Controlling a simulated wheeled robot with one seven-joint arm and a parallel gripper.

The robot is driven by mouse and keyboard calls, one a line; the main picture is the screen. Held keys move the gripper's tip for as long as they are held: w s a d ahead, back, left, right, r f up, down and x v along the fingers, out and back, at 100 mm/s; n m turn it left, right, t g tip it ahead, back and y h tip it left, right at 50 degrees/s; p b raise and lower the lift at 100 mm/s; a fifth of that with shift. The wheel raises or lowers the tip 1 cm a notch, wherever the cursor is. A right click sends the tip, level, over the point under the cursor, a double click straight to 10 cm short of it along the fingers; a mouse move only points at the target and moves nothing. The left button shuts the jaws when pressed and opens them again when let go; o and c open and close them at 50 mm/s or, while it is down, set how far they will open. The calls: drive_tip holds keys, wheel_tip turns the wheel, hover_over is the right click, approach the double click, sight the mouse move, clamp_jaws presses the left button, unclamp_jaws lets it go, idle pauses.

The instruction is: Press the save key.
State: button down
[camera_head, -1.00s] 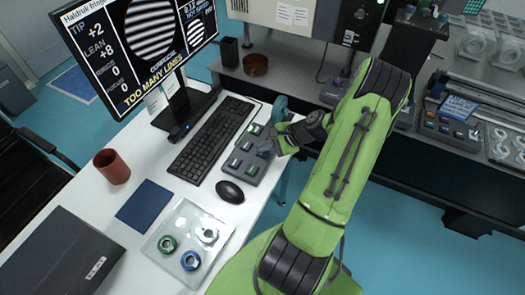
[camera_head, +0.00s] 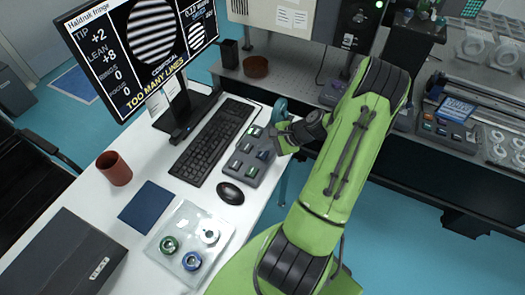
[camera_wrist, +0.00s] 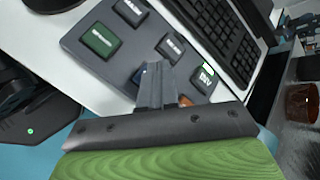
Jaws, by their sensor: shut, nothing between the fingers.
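A grey key box (camera_head: 240,166) lies on the white desk, right of the keyboard; it also fills the upper middle of the wrist view (camera_wrist: 82,26). It has several keys: a green key (camera_wrist: 99,40), grey keys such as this one (camera_wrist: 170,47), and a dark key with a bright green strip (camera_wrist: 203,82). A blue key (camera_head: 263,155) and an orange key (camera_wrist: 186,101) are partly hidden by my fingers in the wrist view. The labels are too small to tell which is the save key. My gripper (camera_wrist: 157,70) is shut and empty, over the box's right side.
A monitor (camera_head: 148,38) reads "TOO MANY LINES"; its corner text is unclear. A keyboard (camera_head: 212,140), mouse (camera_head: 230,193), blue notebook (camera_head: 146,206), brown cup (camera_head: 114,169) and clear tray with rings (camera_head: 212,222) are on the desk. An optical bench (camera_head: 290,85) stands behind.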

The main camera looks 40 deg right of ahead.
sight(265, 154)
wheel_tip(265, 154, up, 5)
drive_tip(key=p, duration=0.4)
drive_tip(key=shift+r+p, duration=0.1)
drive_tip(key=shift+p, duration=0.25)
idle(0.5)
drive_tip(key=a+r+n+g+h, duration=0.3)
drive_tip(key=a+r+n+g, duration=0.1)
drive_tip(key=a+r+n, duration=0.95)
drive_tip(key=s+a+r+n+t+h, duration=0.1)
drive_tip(key=s+a+r+n, duration=0.2)
drive_tip(key=s+a+r, duration=0.2)
drive_tip(key=s+a+r+n, duration=0.4)
drive_tip(key=s+a+r, duration=0.1)
drive_tip(key=s, duration=0.4)
drive_tip(key=shift+s+r+t+h, duration=0.35)
drive_tip(key=shift+r+t+h, duration=0.05)
drive_tip(key=shift+r, duration=0.25)
